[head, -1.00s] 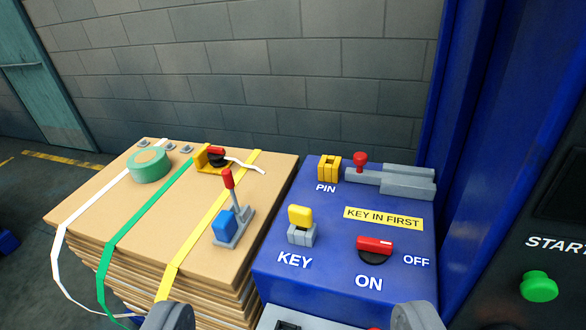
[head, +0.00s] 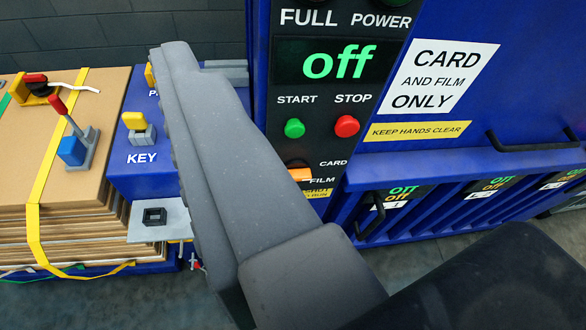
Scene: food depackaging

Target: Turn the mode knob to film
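The mode knob (head: 300,174) is a small orange handle low on the black control panel (head: 300,138). The labels CARD and FILM stand to its right, with CARD above FILM. Its lower left part is hidden behind my arm, and I cannot tell which label it points to. My gripper (head: 178,62) shows as a large dark grey shape reaching from the lower right to the upper left, close to the camera. Only one finger-like side is clear, so its opening cannot be seen. I see no contact with the knob.
A green START button (head: 294,128) and a red STOP button (head: 347,126) sit above the knob. The display (head: 338,63) reads off. At left are the blue key box (head: 118,181), with a yellow key (head: 134,121), and strapped cardboard (head: 88,140). A door handle (head: 376,214) stands at right.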

